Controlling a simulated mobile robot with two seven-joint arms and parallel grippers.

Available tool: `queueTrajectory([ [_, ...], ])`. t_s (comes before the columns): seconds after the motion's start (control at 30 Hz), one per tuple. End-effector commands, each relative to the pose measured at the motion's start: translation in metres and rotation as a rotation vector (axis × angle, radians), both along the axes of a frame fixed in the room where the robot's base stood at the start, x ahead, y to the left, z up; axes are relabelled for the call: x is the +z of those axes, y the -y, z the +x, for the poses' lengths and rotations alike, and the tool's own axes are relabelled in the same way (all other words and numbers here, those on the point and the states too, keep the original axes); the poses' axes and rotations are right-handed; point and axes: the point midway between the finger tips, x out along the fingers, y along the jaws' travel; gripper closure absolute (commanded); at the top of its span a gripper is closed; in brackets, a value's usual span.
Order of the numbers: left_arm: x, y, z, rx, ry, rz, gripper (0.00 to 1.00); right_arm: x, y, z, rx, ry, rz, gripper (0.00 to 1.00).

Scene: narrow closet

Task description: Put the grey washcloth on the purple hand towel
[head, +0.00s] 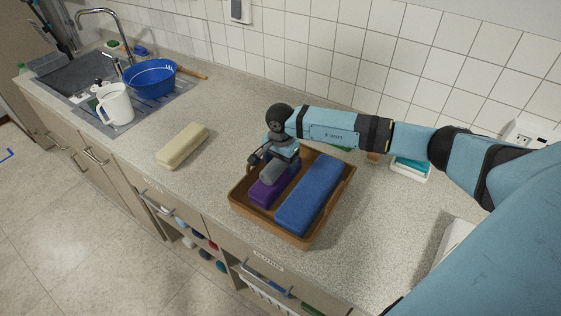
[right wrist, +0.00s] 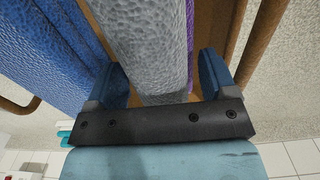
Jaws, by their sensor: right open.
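The grey washcloth (head: 273,173) lies on top of the purple hand towel (head: 261,197) inside a brown tray (head: 240,209). My right gripper (head: 272,155) is over the far end of the washcloth, pointing down. In the right wrist view its open fingers (right wrist: 158,82) stand on either side of the grey washcloth (right wrist: 145,40), with a gap showing at least on the right. Only a thin strip of the purple hand towel (right wrist: 190,35) shows there beside the washcloth. My left gripper is not in view.
A folded blue towel (head: 313,193) lies in the tray, right of the purple one. A cream folded towel (head: 183,146) lies on the counter to the left. A blue colander (head: 150,77) and white jug (head: 115,104) stand by the sink. The tiled wall runs behind.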

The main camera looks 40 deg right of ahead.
Motion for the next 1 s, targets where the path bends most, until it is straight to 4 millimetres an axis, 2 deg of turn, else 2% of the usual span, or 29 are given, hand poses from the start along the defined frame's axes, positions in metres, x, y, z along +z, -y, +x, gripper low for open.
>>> queueTrajectory([
  [0.1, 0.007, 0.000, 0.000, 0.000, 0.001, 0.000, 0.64, 0.006, 0.000, 0.000, 0.000, 0.000, 0.001, 0.22],
  [0.17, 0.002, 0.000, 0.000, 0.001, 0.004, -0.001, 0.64, 0.010, 0.000, 0.001, 0.000, 0.003, -0.001, 0.22],
  [0.5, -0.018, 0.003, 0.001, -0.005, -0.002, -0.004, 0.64, 0.080, 0.000, 0.001, 0.001, 0.005, -0.001, 0.22],
  [0.7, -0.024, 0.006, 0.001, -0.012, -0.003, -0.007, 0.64, 0.111, 0.000, 0.000, 0.000, 0.002, 0.000, 0.22],
  [0.83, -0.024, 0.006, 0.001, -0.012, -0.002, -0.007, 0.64, 0.121, 0.000, 0.000, 0.000, 0.001, -0.001, 0.22],
  [1.0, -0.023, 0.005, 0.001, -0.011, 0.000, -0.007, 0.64, 0.123, 0.000, 0.000, 0.000, 0.000, 0.000, 0.22],
])
